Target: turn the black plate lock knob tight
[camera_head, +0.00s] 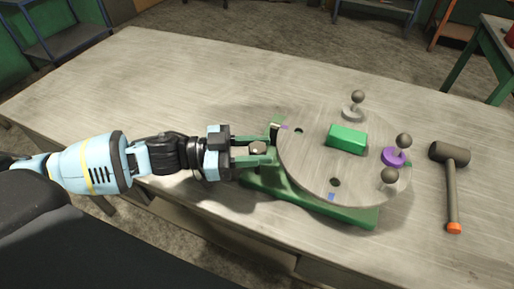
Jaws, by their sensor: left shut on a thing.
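The round grey plate (313,172) lies on a green base (345,213) on the workbench. The small lock knob (258,149) is at the left edge of the plate, mostly hidden between the fingers of my left gripper. My left gripper (260,151) reaches in from the left and is shut on this knob, with its fingers on either side of it. The knob's black colour is hard to make out. My right gripper is not in view.
A green block (347,139) sits on the plate. Ball-topped pegs (358,97) stand at its back and right, one on a purple disc (393,157). A mallet (452,190) lies to the right. The workbench (150,85) is clear at the back left.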

